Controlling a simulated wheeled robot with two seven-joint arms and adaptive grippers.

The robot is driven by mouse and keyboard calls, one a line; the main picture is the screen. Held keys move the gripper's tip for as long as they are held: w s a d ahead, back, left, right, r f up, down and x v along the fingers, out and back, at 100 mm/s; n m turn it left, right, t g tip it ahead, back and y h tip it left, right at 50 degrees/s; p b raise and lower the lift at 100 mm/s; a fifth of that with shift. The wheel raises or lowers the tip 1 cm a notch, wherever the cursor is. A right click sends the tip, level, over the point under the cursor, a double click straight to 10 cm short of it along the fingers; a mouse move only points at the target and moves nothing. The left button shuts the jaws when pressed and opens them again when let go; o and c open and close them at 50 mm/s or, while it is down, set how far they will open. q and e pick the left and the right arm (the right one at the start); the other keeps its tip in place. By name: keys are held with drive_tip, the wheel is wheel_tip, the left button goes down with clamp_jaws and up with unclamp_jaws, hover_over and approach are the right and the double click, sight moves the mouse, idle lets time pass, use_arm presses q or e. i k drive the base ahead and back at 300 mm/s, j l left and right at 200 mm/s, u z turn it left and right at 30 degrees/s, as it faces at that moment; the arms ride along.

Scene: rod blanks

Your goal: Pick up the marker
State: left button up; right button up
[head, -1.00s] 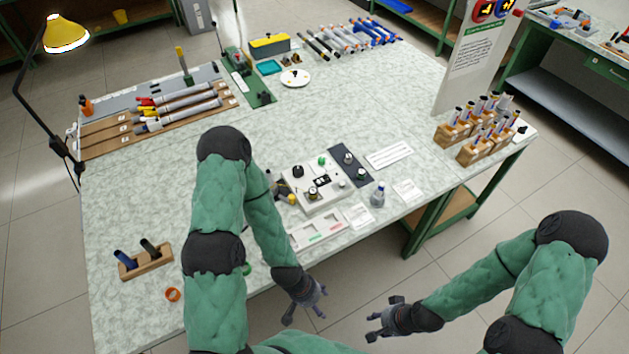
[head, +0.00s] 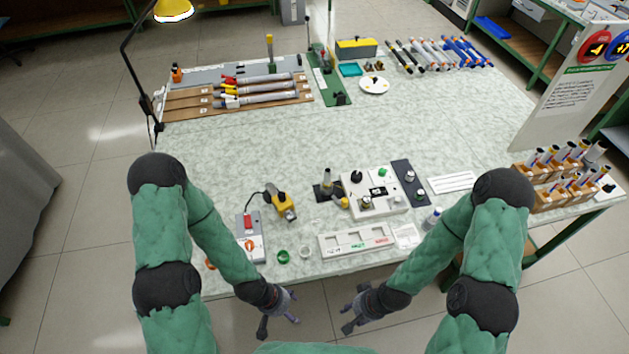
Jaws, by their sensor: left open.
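No item in the head view is clearly recognisable as the marker; the wooden holder with two dark sticks seen earlier does not show now, and my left arm covers that part of the table. My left gripper (head: 280,321) is open and empty, below the table's near edge. My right gripper (head: 348,318) is also apart from everything, with its fingers spread and nothing between them. Rod-like pieces in wooden racks (head: 545,200) stand at the right end of the table. Several thick grey rods lie on a brown rack (head: 185,104) at the back left.
A white device (head: 375,205), a labelled tray (head: 340,245), a yellow tool (head: 283,207) and a grey box with a red part (head: 250,235) crowd the near edge. Black, grey and blue rods (head: 440,54) lie at the back. The table's middle (head: 300,140) is clear.

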sight(436, 212)
drive_tip(key=z, duration=1.05)
